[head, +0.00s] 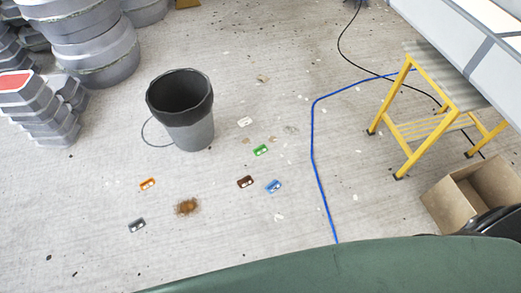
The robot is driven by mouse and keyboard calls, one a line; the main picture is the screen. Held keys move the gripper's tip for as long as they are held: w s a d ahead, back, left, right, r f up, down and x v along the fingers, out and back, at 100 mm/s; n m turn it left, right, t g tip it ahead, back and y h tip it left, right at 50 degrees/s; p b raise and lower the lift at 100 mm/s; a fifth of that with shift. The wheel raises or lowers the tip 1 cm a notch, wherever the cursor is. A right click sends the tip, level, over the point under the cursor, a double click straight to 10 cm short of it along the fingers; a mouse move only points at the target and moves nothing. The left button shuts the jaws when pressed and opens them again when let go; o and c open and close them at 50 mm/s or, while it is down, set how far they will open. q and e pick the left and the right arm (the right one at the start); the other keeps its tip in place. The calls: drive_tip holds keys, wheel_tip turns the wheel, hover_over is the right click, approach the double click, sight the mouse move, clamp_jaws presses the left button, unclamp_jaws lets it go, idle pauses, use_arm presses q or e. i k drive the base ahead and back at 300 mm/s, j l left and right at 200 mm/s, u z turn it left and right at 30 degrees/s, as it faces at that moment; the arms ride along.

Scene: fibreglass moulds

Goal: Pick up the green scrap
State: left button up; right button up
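The green scrap (261,150) is a small flat piece lying on the grey concrete floor in the head view. It lies to the right of the grey bucket and a little left of the blue hose. Nothing covers it. Neither of my grippers shows in the head view.
The bucket (188,130) stands upright. Other scraps lie around: white (245,122), brown (245,182), blue (273,186), orange (148,184), dark grey (137,225). A blue hose (313,150), yellow stool (408,155) and cardboard box (455,205) are right. Stacked moulds (85,40) stand upper left.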

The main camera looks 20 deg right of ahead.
sight(262, 149)
drive_tip(key=i+l+u, duration=0.3)
drive_tip(key=i+l, duration=0.15)
drive_tip(key=l, duration=0.25)
drive_tip(key=i+l+u, duration=0.2)
drive_tip(key=l, duration=0.2)
drive_tip(key=i+l+u, duration=0.15)
drive_tip(key=l, duration=0.3)
drive_tip(key=i+l+u, duration=0.15)
drive_tip(key=l, duration=0.25)
drive_tip(key=i+l+u, duration=0.15)
drive_tip(key=l, duration=0.3)
drive_tip(key=l+u, duration=0.2)
drive_tip(key=l, duration=0.25)
